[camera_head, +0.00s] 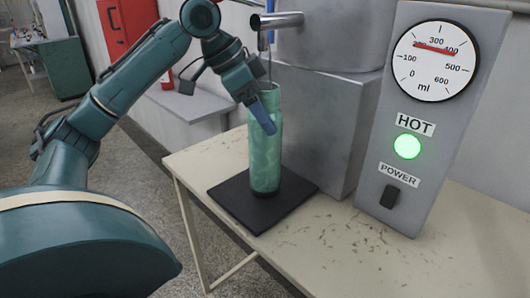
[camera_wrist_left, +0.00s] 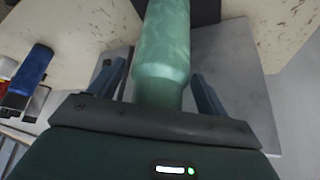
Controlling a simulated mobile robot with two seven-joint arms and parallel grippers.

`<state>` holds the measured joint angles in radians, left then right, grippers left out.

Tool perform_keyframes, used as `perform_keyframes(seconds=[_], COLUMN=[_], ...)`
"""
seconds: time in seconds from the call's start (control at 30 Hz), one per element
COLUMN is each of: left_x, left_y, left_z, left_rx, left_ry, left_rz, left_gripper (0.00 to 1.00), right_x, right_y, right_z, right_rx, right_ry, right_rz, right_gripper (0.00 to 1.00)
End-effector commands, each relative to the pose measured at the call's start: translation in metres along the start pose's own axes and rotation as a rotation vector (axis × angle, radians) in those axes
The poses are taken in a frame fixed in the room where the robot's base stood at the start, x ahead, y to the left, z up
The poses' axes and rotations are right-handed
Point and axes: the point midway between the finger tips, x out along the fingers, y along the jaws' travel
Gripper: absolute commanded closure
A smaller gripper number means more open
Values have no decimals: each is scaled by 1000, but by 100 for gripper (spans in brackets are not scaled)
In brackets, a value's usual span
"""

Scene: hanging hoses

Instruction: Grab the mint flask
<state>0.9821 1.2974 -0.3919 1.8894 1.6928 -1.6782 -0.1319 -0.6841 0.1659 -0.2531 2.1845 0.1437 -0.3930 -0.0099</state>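The mint flask (camera_head: 265,150) is a tall, marbled green cylinder standing upright on a black square pad (camera_head: 240,203) under a metal spout. My left gripper (camera_head: 264,108) is at the flask's upper part, with one blue finger in front of it; the other finger is hidden in the head view. In the left wrist view, the flask (camera_wrist_left: 163,48) lies between the two spread fingers of my left gripper (camera_wrist_left: 160,88), with a visible gap on each side. The left gripper is open. My right gripper is not in view.
A metal spout (camera_head: 277,20) hangs just above the flask, and a metal tank (camera_head: 330,110) stands close behind. A gauge panel (camera_head: 418,110) with a green light reading HOT is at right. The table (camera_head: 350,250) is bare in front. A blue cylinder (camera_wrist_left: 35,70) shows in the wrist view.

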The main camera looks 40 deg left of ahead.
Motion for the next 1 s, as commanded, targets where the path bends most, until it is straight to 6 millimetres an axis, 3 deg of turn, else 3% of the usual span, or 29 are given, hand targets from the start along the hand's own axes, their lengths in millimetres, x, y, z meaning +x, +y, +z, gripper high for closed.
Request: perform_keyframes(seconds=[0.9,1.0], left_x=[0,0], left_y=[0,0], left_z=[0,0], left_rx=[0,0], left_ry=[0,0], left_rz=[0,0], left_gripper=[98,100], right_x=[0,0], right_y=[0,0], right_z=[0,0], right_rx=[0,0], right_ry=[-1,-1], right_rz=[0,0], right_gripper=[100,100])
